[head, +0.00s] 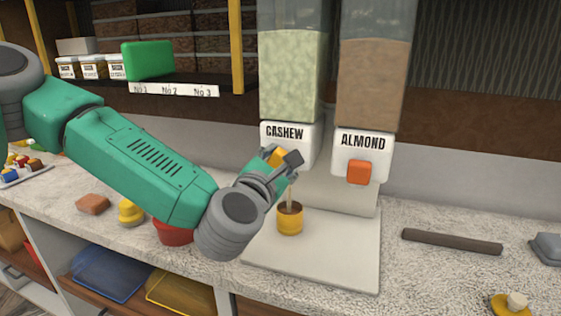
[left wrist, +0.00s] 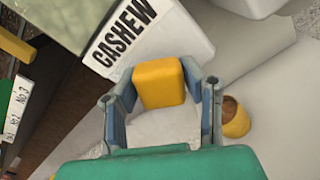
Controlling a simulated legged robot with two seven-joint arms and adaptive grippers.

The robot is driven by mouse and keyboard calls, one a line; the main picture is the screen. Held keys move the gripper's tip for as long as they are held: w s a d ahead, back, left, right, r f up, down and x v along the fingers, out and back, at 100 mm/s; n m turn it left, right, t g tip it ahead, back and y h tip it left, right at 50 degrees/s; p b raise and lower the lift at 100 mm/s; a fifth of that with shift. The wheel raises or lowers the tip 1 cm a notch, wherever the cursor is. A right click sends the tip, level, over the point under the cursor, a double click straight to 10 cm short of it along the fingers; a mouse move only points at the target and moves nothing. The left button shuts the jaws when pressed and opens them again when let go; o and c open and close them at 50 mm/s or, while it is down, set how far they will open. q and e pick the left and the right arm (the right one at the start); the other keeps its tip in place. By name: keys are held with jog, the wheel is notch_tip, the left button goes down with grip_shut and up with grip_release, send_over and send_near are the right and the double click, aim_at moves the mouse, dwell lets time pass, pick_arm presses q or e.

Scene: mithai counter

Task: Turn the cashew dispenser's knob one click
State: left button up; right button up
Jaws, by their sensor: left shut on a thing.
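The cashew dispenser (head: 294,85) stands at the back with a clear hopper of pale green contents and a white base labelled CASHEW. Its yellow knob (left wrist: 159,81) sits between the fingers of my left gripper (left wrist: 160,95) in the left wrist view. In the head view the left gripper (head: 283,160) is at the front of the dispenser and hides most of the knob. It is shut on the knob. A yellow cup (head: 290,222) with brown inside stands below the dispenser, and a thin pale streak shows above it. My right gripper is not in view.
The almond dispenser (head: 376,80) with an orange knob (head: 361,172) stands close on the right. A pale board (head: 330,262) lies under the cup. A dark bar (head: 452,241) lies at right. A red bowl (head: 172,233) is partly behind my left arm.

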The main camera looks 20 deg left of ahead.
pick_arm(q)
jog(key=m, duration=0.6)
jog(key=shift+d+r+m, duration=0.1)
jog(key=shift+m, duration=0.2)
jog(key=m, duration=0.3)
jog(key=shift+p, duration=0.4)
jog(key=shift+f+m, duration=0.25)
jog(key=shift+m, duration=0.55)
jog(key=shift+f, duration=0.15)
jog(key=o, duration=1.2)
jog(key=shift+c, duration=0.2)
jog(key=shift+d, duration=0.1)
